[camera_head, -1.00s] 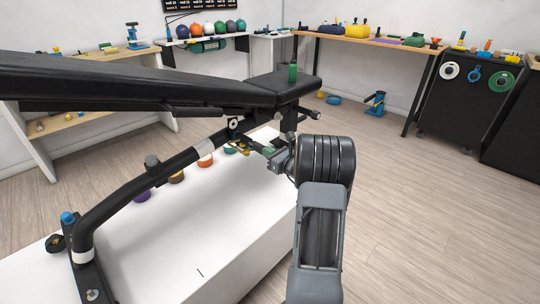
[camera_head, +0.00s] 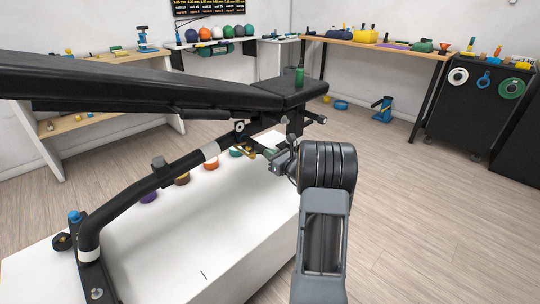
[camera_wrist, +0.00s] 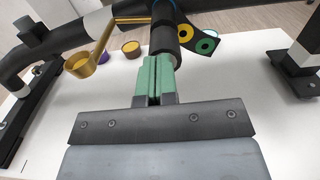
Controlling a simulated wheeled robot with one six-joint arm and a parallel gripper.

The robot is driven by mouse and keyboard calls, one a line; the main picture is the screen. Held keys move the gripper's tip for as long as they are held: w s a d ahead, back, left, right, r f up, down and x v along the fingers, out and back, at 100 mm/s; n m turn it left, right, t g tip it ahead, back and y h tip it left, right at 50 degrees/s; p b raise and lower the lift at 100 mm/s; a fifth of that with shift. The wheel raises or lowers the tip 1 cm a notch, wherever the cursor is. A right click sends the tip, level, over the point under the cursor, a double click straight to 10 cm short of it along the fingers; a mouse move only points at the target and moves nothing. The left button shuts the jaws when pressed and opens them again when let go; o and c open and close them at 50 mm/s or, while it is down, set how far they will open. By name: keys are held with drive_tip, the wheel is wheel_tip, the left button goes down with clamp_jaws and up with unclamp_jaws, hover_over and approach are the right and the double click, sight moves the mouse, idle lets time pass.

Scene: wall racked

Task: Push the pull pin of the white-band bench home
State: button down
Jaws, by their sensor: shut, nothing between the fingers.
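The bench (camera_head: 130,85) has a long black pad and a black sloping tube with a white band (camera_head: 210,150); the band also shows in the wrist view (camera_wrist: 97,22). In the head view my gripper (camera_head: 268,152) is small and partly hidden by my wrist, below the bench's seat end.
A brass-coloured rod with a cup (camera_wrist: 80,65) hangs left of my fingers. A plate with yellow and green rings (camera_wrist: 200,38) is at the right. The white box (camera_head: 200,240) lies under the bench.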

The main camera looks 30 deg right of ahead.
drive_tip(key=s+d+p, duration=0.2)
drive_tip(key=s, duration=1.1)
drive_tip(key=shift+d, duration=0.4)
drive_tip(key=shift+s, duration=0.1)
drive_tip(key=s+a+r+n+g+y+p, duration=0.3)
drive_tip(key=a+r+n+g+p, duration=0.45)
drive_tip(key=a, duration=0.55)
drive_tip(key=s+a+r+n+g+y+p, duration=0.25)
drive_tip(key=a+r+n+g+p, duration=0.25)
drive_tip(key=a+r+n+p, duration=0.55)
drive_tip(key=s+a+r+n+h+p, duration=0.2)
drive_tip(key=s+r+n+h+p, duration=0.2)
drive_tip(key=r+n, duration=0.3)
drive_tip(key=s+a+r+n+g+h+p, duration=0.1)
drive_tip(key=s+a+r+n+h+p, duration=0.2)
drive_tip(key=r+n+p, duration=0.4)
drive_tip(key=shift+s+a+r+n+h, duration=0.15)
drive_tip(key=shift+s+n+h, duration=0.65)
drive_tip(key=shift+s, duration=0.45)
drive_tip(key=shift+g, duration=0.25)
